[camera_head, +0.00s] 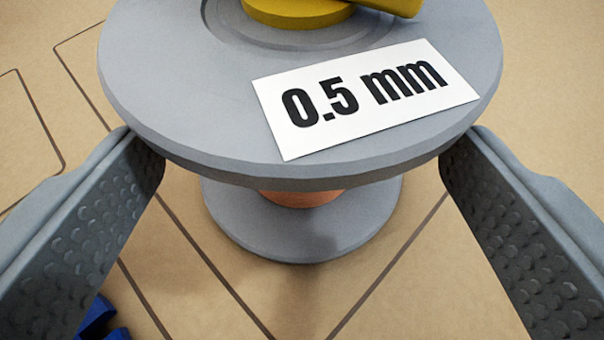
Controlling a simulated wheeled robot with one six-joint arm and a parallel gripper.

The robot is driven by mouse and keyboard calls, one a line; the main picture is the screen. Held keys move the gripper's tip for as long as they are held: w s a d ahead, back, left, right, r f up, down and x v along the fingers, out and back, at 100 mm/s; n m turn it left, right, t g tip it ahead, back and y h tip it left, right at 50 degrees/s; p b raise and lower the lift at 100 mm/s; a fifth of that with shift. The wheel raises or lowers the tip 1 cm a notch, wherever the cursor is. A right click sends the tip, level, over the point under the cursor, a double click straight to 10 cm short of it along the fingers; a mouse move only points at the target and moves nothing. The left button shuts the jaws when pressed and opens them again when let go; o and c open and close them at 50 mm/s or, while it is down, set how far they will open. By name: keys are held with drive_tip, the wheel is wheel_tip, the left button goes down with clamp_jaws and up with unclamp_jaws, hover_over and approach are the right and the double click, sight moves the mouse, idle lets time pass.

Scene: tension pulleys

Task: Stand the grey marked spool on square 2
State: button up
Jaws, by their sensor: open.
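The grey spool (190,110) stands upright in front of me and fills the top middle of the view. Its top flange bears a white label reading "0.5 mm" (367,97). A copper-coloured core (300,198) shows between the top flange and the lower flange (300,240). My gripper (302,150) is open, with one ridged finger on each side of the spool. The fingertips are at the edges of the top flange; I cannot tell whether they touch it. No number is visible on the floor markings, so I cannot tell which square is under the spool.
A yellow part (300,12) sits on top of the spool, cut off by the frame. Blue pieces (100,320) lie at the lower left, partly behind the left finger. Dark outlines (385,272) mark the tan surface (270,290), which is clear in front of the spool.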

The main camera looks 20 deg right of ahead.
drive_tip(key=v, duration=0.7)
drive_tip(key=shift+s, duration=0.2)
drive_tip(key=shift+a+r, duration=0.15)
drive_tip(key=shift+a, duration=0.05)
